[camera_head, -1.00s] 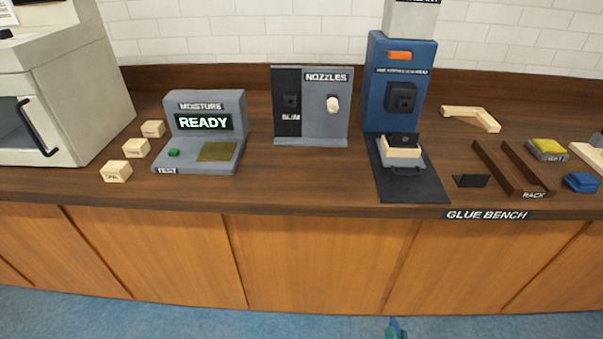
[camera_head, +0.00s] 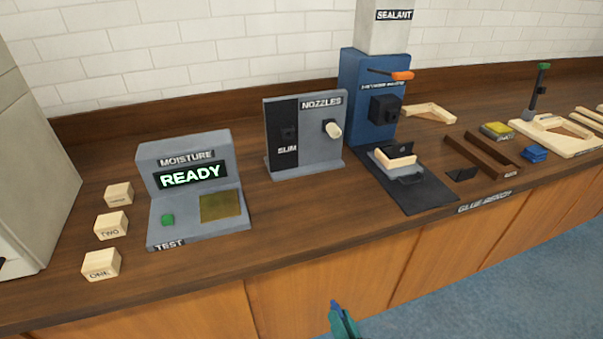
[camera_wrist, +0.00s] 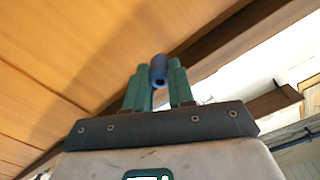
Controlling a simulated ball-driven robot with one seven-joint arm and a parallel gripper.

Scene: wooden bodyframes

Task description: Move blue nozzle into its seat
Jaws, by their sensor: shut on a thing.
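My gripper (camera_wrist: 159,85) has green fingers and is shut on the blue nozzle (camera_wrist: 158,70), a short dark blue cylinder between the fingertips in the wrist view. In the head view the gripper (camera_head: 338,318) shows at the bottom edge, in front of the cabinet and below the counter top, with the blue nozzle (camera_head: 336,306) at its tip. The nozzle rack (camera_head: 305,138) labelled NOZZLES stands on the counter. It has a dark SLIM panel (camera_head: 287,134) at left with a small dark fitting, and a cream nozzle (camera_head: 333,129) on the right side.
The blue sealant machine (camera_head: 352,85) with an orange lever stands right of the rack, its black tray (camera_head: 425,194) in front. The moisture tester (camera_head: 190,180) reads READY at left, beside three wooden blocks (camera_head: 111,224). The counter's front edge lies between my gripper and the rack.

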